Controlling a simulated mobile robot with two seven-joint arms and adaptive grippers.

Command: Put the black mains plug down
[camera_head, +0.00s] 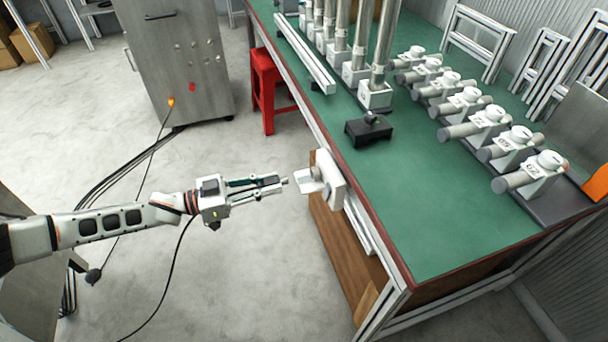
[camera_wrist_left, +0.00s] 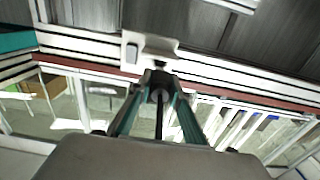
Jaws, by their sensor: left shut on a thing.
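My left gripper (camera_head: 272,185) reaches in from the left, level, beside the table's near side. It is shut on the black mains plug, which shows as a dark shape between the fingertips in the left wrist view (camera_wrist_left: 158,86). In the head view the fingers mostly hide the plug. A dark cable runs back between the fingers in the wrist view. A white socket box (camera_head: 330,178) sits at the table edge just beyond the fingertips, with a small gap visible; it also shows in the wrist view (camera_wrist_left: 148,44). My right gripper is not in view.
The green table top (camera_head: 450,225) is clear toward its near end. A small black block with a knob (camera_head: 369,131) and rows of white clamps and metal tubes stand farther back. A red stool (camera_head: 264,85) and a metal cabinet (camera_head: 180,60) stand behind. Dark cables trail over the floor.

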